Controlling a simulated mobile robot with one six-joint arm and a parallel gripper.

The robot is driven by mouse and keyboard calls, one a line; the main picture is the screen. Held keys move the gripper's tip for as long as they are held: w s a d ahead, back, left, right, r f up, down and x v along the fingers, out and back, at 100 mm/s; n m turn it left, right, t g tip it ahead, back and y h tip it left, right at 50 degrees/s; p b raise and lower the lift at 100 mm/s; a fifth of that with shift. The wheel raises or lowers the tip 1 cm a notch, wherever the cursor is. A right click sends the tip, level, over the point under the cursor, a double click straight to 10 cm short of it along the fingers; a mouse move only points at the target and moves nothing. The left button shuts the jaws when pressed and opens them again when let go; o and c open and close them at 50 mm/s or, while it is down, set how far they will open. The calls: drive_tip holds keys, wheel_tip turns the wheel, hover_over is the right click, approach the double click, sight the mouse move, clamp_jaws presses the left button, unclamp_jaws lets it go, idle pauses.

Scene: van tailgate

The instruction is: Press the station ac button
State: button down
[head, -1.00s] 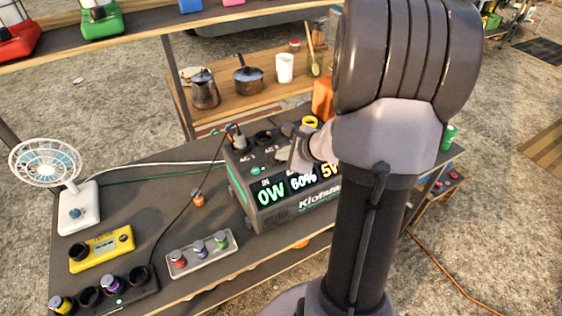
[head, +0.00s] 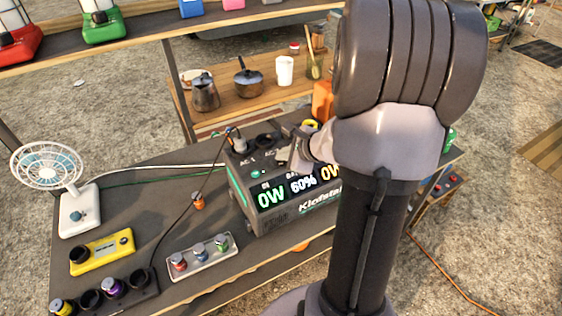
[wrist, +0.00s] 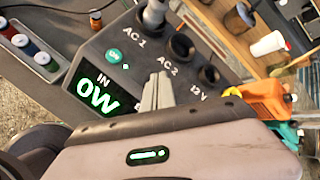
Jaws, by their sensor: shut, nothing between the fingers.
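The power station (head: 290,215) is a dark box on the table, with lit displays reading 0W, 60% and 0W in the head view. The wrist view shows its top (wrist: 110,50), with sockets labelled AC 1, AC 2 and 12V. A round green lit button (wrist: 113,55) with a small green light beside it sits near AC 1. My gripper (wrist: 160,77) is shut and empty, its fingertips over the top panel below the AC 2 label. The fingers hide part of the panel, so I cannot tell which button lies under them or whether they touch it.
A plug (wrist: 154,14) stands in the AC 1 socket. A fan (head: 78,205), a yellow device (head: 101,251) and a tray of small jars (head: 201,258) are on the table left of the station. An orange object (head: 322,101) is behind the station.

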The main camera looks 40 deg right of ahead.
sight(283, 166)
wheel_tip(283, 166, up, 6)
drive_tip(key=p, duration=0.5)
drive_tip(key=shift+f, duration=0.1)
drive_tip(key=s+a+r+n+g+y, duration=0.1)
drive_tip(key=a+r+n, duration=0.25)
drive_tip(key=a, duration=0.45)
drive_tip(key=s+a+r+n+y+b, duration=0.1)
drive_tip(key=a+r+n+y, duration=0.15)
drive_tip(key=a+n, duration=0.4)
drive_tip(key=s+a+r+n+g+y, duration=0.1)
drive_tip(key=a+r+n, duration=0.25)
drive_tip(key=a, duration=0.55)
drive_tip(key=s+a+r+n+h, duration=0.1)
drive_tip(key=s+a+n, duration=0.2)
drive_tip(key=s, duration=0.4)
drive_tip(key=s+a+r+n+g+h, duration=0.1)
drive_tip(key=s+a+n, duration=0.3)
drive_tip(key=s+n, duration=0.2)
drive_tip(key=shift+s+b, duration=0.35)
drive_tip(key=shift+b, duration=0.05)
